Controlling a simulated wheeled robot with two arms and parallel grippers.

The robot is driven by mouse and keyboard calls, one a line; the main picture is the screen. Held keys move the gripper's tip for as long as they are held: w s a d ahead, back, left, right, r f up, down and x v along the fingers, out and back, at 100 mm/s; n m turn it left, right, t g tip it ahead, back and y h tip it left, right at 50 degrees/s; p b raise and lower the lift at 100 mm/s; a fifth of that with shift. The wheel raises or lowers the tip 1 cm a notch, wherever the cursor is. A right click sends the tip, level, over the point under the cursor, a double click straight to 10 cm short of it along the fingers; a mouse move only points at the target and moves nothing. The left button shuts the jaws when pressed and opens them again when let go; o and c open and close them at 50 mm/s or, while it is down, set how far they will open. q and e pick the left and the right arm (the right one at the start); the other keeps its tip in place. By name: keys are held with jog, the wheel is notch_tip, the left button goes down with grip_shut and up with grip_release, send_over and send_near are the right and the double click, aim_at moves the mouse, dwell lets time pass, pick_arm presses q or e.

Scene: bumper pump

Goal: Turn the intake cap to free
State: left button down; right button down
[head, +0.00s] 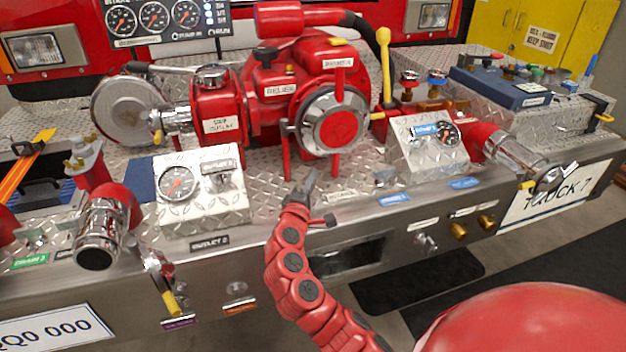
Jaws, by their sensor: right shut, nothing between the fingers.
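The intake cap looks to be the round chrome cap with a red centre (335,123) on the front of the red pump (270,105). My right gripper (305,180) is shut and empty. It is in front of the pump, below and a little left of the cap, near the lower handle bar, and appears apart from it. My left gripper is out of view.
Chrome gauge boxes stand at left (188,190) and right (428,143) on the diamond-plate bumper. A yellow-knobbed lever (385,65) rises right of the cap. A large chrome disc (127,110) and chrome outlets flank the pump.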

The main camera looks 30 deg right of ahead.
jog(key=v, duration=0.8)
jog(key=shift+s+a+r, duration=0.1)
jog(key=shift+s+a, duration=0.05)
jog(key=shift+s, duration=0.1)
jog(key=shift+s+a, duration=0.35)
jog(key=shift+s, duration=0.1)
